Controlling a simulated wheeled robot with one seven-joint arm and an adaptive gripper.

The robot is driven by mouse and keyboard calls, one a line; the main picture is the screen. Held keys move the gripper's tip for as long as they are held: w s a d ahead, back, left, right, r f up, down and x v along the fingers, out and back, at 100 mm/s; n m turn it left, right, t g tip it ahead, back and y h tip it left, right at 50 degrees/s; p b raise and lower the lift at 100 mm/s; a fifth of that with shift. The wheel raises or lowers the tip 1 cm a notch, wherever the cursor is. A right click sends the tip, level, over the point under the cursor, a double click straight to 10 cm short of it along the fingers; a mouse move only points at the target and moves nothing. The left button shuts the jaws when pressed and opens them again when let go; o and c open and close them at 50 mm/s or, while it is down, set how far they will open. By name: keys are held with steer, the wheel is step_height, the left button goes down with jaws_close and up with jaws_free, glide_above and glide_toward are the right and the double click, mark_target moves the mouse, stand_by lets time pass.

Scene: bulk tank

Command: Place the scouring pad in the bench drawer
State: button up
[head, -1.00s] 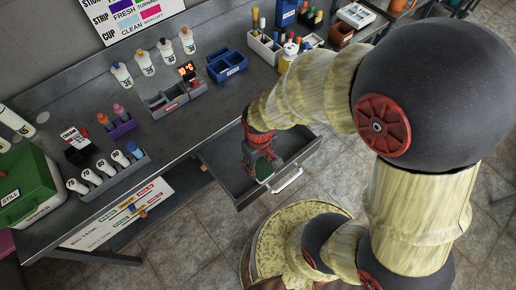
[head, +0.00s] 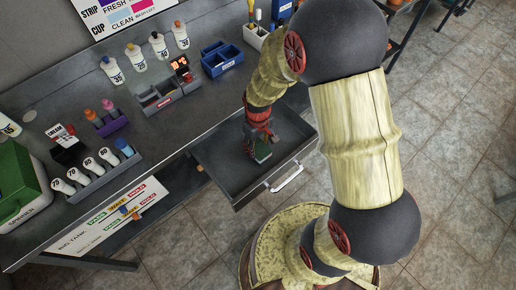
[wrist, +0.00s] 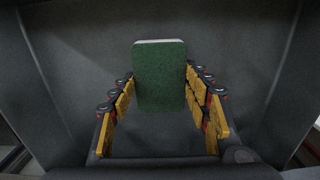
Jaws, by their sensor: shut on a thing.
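The green scouring pad (head: 263,154) is held in my gripper (head: 259,142), over the inside of the open bench drawer (head: 222,168). In the wrist view the pad (wrist: 160,76) stands between the two yellow-padded fingers of my gripper (wrist: 160,88), which are shut on its sides. It has a pale strip along its far edge. The grey drawer floor and walls (wrist: 75,60) surround it in that view. I cannot tell whether the pad touches the drawer floor. The drawer is pulled out, with a light handle at its front, and looks otherwise empty.
The grey bench top (head: 185,120) lies above and behind the drawer. On it are a grey caddy with a red display (head: 168,95), a blue bin (head: 221,58), several bottles and a green case (head: 22,185).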

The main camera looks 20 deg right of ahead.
steer(key=shift+f, duration=0.45)
steer(key=shift+f, duration=0.1)
steer(key=o, duration=1.3)
step_height(320, 180, up, 12)
steer(key=p, duration=0.4)
step_height(320, 180, up, 7)
steer(key=t, duration=0.1)
glide_above(258, 148)
steer(key=s+r+m+t, duration=0.1)
steer(key=s+r, duration=0.3)
steer(key=r, duration=0.2)
steer(key=s+r+m+t, duration=0.1)
steer(key=s+r+t, duration=0.1)
steer(key=s+r, duration=0.3)
steer(key=s+r+m+t, duration=0.1)
steer(key=s+r, duration=0.4)
steer(key=r, duration=0.3)
steer(key=shift+r+m+t, duration=0.1)
steer(key=shift+m+t, duration=0.2)
